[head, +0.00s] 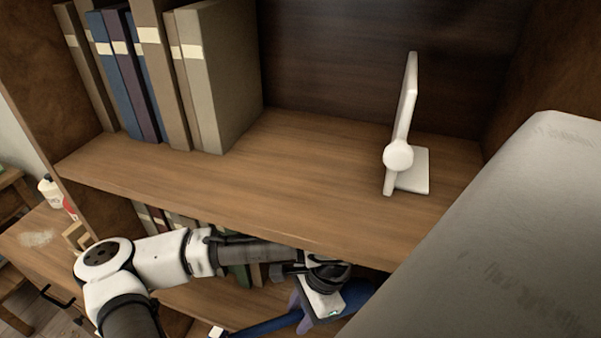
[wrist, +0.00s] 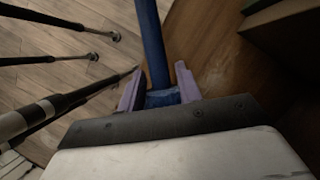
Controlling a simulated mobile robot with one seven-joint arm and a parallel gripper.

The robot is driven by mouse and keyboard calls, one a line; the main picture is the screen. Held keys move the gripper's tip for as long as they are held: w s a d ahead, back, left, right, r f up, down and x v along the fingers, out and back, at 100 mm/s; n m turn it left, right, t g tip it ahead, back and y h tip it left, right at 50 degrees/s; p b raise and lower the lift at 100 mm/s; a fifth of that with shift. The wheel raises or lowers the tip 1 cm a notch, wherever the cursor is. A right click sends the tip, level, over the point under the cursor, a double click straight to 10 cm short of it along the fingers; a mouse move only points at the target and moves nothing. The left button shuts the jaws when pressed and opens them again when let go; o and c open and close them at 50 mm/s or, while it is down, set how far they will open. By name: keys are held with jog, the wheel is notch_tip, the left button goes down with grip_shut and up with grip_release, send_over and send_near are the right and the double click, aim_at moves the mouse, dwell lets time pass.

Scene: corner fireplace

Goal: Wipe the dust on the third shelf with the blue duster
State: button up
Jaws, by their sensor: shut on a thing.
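The blue duster shows as a long blue handle (head: 270,326) low in the head view. More blue shows to the right of the gripper, partly hidden by it. My gripper (head: 300,313), with purple fingers, is shut on the handle below the front edge of the upper shelf (head: 300,185). In the wrist view the handle (wrist: 152,40) runs up and away from between the fingers (wrist: 158,92). A lower shelf (head: 205,298) shows under the arm. I cannot tell which shelf is the third, and I see no clear dust on either.
Several books (head: 220,80) stand at the left of the upper shelf, and a white upright object (head: 399,155) stands at its right. More books are partly hidden on the lower shelf. A side surface (head: 30,255) at left has a pale patch. Dark rods (wrist: 50,60) show in the wrist view.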

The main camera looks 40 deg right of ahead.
jog(key=shift+r, duration=0.45)
jog(key=shift+r, duration=0.1)
jog(key=shift+r, duration=1.4)
jog(key=shift+a, duration=0.1)
